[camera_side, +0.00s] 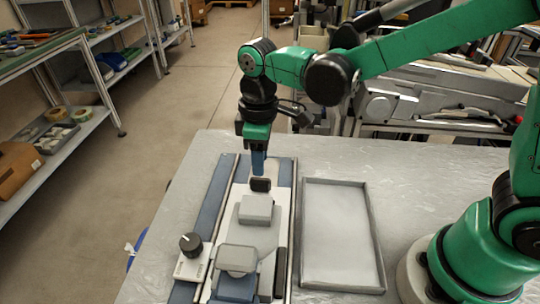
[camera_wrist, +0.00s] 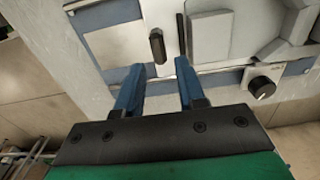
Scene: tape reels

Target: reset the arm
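My gripper (camera_side: 258,166) points down over the far end of a long panel-like fixture (camera_side: 240,200) on the table. In the wrist view my gripper's (camera_wrist: 158,82) two blue fingers stand apart with nothing between them. A small dark upright piece (camera_side: 261,184) is on the fixture just in front of the fingertips in the side view. It also shows ahead of the fingers in the wrist view (camera_wrist: 157,46). Whether the fingers touch anything is not clear, but they look apart from it.
Grey blocks (camera_side: 256,208) and (camera_side: 237,259) sit along the fixture. A black knob (camera_side: 190,243) stands on a white box at its near left. An empty grey tray (camera_side: 372,235) lies right of the fixture. The table (camera_side: 430,180) is clear behind the tray.

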